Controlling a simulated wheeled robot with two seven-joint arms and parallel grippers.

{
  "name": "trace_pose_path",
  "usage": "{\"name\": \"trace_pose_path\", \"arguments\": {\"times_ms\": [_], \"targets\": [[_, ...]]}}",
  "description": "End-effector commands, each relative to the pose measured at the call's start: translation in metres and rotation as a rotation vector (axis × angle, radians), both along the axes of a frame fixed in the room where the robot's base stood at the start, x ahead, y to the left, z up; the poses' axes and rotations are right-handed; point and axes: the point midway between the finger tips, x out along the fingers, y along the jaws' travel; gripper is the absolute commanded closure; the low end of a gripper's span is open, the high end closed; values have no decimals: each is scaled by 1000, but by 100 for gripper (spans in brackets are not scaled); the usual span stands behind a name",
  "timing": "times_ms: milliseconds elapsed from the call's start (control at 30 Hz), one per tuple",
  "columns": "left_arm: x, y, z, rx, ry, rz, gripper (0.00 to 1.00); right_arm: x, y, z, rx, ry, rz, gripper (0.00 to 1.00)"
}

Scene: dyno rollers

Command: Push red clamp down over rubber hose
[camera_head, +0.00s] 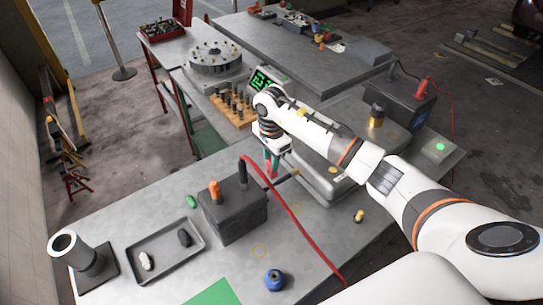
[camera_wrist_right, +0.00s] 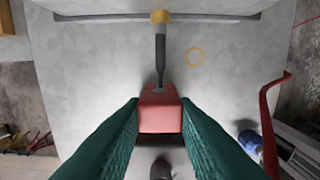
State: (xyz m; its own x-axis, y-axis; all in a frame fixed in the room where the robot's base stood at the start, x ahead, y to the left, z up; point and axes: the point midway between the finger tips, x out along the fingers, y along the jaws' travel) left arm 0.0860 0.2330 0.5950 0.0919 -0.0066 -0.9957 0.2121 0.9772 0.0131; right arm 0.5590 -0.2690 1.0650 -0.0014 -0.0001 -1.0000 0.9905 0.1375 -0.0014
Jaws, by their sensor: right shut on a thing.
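My right gripper (camera_head: 270,166) points down beside the dark grey box (camera_head: 234,212) on the near table. Its green fingers are shut on a red block, the red clamp (camera_wrist_right: 159,112), in the right wrist view. A dark rod with a yellow tip (camera_wrist_right: 160,46) extends from the clamp's far side; I cannot tell whether they are joined. A red hose or cable (camera_head: 295,217) runs from the black post on the box to the table's front edge. It also shows at the right of the wrist view (camera_wrist_right: 266,120). My left gripper is not in view.
The box also carries an orange post (camera_head: 215,191). A grey tray (camera_head: 133,270) with two small pieces lies left of it. A blue round part (camera_head: 274,280) and a small yellow part (camera_head: 358,215) lie in front. A flat grey unit (camera_head: 330,186) stands close on the right.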

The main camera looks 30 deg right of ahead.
Motion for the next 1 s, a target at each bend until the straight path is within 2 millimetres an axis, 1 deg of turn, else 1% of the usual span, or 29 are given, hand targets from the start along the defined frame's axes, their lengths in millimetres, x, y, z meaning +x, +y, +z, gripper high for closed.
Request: {"name": "trace_pose_path", "arguments": {"times_ms": [100, 600, 1000], "targets": [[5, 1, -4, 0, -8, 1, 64, 0, 0, -8, 1, 0, 1, 92], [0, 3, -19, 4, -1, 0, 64, 0, 0, -33, 0, 0, 0, 92], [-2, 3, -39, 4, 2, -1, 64, 0, 0, -54, -1, 0, 1, 92]]}}
